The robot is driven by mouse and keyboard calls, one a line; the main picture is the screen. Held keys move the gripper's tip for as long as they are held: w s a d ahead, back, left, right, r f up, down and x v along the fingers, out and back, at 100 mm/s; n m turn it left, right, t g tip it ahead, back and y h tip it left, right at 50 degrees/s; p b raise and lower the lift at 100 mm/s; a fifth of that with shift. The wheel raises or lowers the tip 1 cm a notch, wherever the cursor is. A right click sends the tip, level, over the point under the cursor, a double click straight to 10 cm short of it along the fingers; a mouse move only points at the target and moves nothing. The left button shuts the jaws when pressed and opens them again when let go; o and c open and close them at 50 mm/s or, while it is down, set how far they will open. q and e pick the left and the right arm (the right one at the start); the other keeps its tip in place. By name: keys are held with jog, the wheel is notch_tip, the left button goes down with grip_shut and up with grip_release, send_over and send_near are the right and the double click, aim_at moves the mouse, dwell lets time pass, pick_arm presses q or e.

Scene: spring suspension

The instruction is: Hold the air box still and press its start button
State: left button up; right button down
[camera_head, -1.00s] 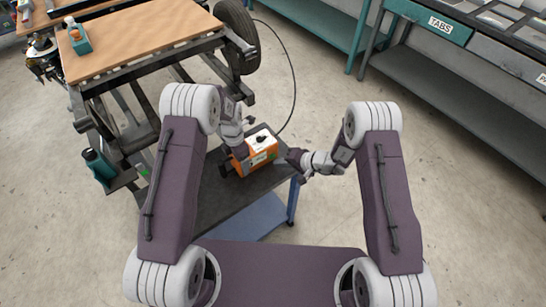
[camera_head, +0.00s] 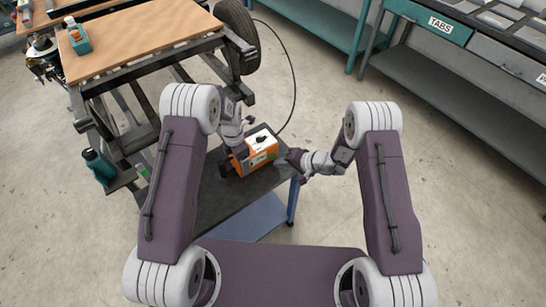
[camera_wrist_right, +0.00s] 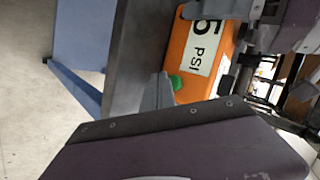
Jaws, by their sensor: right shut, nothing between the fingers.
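The air box (camera_head: 262,155) is orange with a white top panel and stands upright on a dark bench top. In the right wrist view its orange side (camera_wrist_right: 182,45) has a label reading "5 PSI" and a green button (camera_wrist_right: 176,83). My left gripper (camera_head: 238,155) is at the box's left end; its grey fingers lie around that end, but their grip is not clear. My right gripper (camera_head: 290,156) is shut and empty, just right of the box. Its grey fingertips (camera_wrist_right: 158,92) are close beside the green button; I cannot tell whether they touch.
The dark bench top (camera_head: 232,200) is free in front of the box. A black hose (camera_head: 294,85) curves behind it. A wooden-topped frame with a tyre (camera_head: 237,35) stands at the back left. A teal bottle (camera_head: 98,165) is at left. Floor to the right is clear.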

dwell(0.8)
jog(key=shift+w+a, duration=0.3)
jog(key=shift+w, duration=0.05)
jog(key=shift+w+a, duration=0.35)
jog(key=shift+w, duration=0.05)
dwell(0.9)
jog(key=shift+s+d, duration=0.1)
jog(key=shift+s+d+r, duration=0.1)
jog(key=shift+s+d, duration=0.45)
jog(key=shift+s, duration=0.1)
jog(key=shift+s+d, duration=0.8)
jog(key=shift+s, duration=0.2)
jog(key=shift+s+d, duration=0.8)
jog(key=shift+s, duration=0.15)
